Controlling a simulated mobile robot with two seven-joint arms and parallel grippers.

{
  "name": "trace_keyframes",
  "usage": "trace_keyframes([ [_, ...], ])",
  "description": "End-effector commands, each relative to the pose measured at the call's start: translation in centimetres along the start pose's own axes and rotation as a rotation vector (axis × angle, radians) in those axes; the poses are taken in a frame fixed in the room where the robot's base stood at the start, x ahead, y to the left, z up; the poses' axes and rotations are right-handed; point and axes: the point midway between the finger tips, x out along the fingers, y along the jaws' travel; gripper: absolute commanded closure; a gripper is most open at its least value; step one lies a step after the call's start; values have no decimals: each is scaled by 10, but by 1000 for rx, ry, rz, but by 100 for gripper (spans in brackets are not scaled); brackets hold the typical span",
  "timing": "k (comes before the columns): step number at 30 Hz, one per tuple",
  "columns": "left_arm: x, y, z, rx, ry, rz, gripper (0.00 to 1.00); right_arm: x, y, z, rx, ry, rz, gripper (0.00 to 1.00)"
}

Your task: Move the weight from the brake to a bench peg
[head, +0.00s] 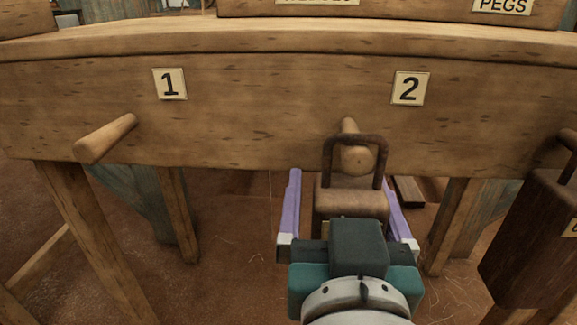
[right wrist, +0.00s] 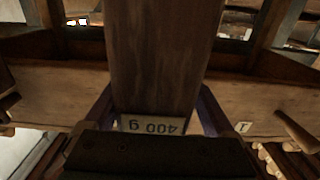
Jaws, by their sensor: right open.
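A brown block weight (head: 350,197) with a dark handle loop (head: 383,160) is at the peg under label 2. The round end of peg 2 (head: 357,160) shows inside the loop, and the loop's top bar crosses over the peg. In the right wrist view the weight (right wrist: 165,55) is a dark wooden block with an upside-down "400 g" label. My right gripper (head: 342,185) is open, with one purple finger on each side of the weight. It also shows in the right wrist view (right wrist: 156,98). Finger contact cannot be told. My left gripper is not in view.
Peg 1 (head: 105,138) sticks out bare from the bench front (head: 250,110) at the left. A second dark weight (head: 530,240) with a handle is cut off at the right edge. Bench legs (head: 95,235) stand below.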

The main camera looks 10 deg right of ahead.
Motion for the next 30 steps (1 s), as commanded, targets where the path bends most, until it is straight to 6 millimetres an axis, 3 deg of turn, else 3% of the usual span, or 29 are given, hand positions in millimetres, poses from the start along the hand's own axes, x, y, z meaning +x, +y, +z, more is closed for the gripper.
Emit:
trace_keyframes([
  [4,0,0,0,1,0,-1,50,0,5,8,5,-18,10,0],
  [8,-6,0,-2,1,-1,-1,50,-14,5,7,2,-22,10,0],
  [21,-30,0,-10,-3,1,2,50,-102,-2,4,0,-18,1,0],
  [30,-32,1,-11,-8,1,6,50,-117,-3,4,3,-13,0,0],
])
